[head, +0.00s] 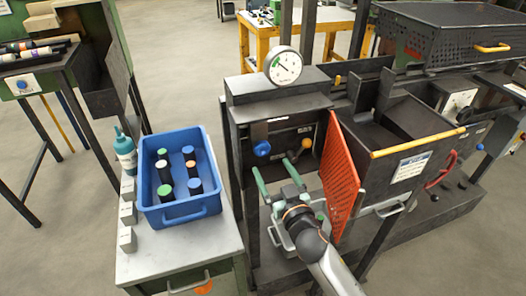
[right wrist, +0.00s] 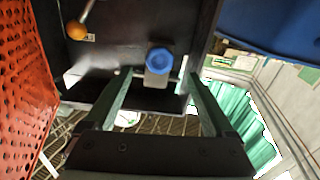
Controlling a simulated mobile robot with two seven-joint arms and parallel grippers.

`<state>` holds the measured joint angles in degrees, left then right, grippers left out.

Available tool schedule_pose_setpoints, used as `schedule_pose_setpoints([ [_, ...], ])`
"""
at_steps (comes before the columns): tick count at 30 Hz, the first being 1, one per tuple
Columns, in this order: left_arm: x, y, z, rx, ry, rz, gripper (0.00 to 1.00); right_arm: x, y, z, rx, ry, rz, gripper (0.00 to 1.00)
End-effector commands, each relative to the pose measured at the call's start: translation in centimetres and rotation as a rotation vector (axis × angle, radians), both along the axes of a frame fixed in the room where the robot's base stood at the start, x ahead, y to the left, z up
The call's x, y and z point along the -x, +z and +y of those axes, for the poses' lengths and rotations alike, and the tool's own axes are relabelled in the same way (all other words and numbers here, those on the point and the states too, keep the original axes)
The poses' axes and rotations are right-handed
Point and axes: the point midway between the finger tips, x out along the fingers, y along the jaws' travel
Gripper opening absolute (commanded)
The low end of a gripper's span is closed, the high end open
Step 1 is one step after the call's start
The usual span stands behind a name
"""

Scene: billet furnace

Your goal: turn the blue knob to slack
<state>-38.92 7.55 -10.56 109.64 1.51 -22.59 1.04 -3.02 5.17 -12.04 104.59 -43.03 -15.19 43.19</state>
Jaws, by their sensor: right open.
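The blue knob (head: 262,149) sits on the dark front panel of the furnace unit, below the round gauge (head: 283,66). In the right wrist view the blue knob (right wrist: 159,61) lies ahead, between the lines of the two fingers. My right gripper (head: 273,168) is open, its green fingers reaching toward the panel just below and right of the knob in the head view. In the right wrist view my right gripper (right wrist: 157,78) has its fingers wide apart and nothing held. I cannot tell whether a finger touches the panel. My left gripper is not in view.
An orange knob (head: 306,143) is on the same panel, right of the blue one. An orange perforated guard (head: 341,175) stands close on the right. A blue bin (head: 212,204) with several cylinders and a teal bottle (head: 125,152) stand on the left cabinet.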

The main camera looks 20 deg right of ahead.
Motion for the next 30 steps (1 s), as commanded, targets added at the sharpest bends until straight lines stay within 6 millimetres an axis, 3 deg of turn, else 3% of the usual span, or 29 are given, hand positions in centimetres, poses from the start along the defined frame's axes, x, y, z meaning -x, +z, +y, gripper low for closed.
schedule_pose_setpoints([
  [6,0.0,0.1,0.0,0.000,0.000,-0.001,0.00,-4.2,0.1,0.1,0.002,-0.001,0.000,0.89],
  [12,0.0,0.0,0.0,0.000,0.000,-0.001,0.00,-6.9,-0.1,0.2,-0.001,-0.001,0.002,0.89],
  [18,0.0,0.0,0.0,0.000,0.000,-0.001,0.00,-8.1,-0.1,0.3,0.000,0.000,0.002,0.89],
  [27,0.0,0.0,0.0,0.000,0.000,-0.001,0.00,-8.2,-0.1,0.3,-0.001,0.000,0.002,0.89],
  [30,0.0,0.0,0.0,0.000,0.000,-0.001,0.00,-8.2,-0.1,0.3,-0.001,0.000,0.002,0.77],
])
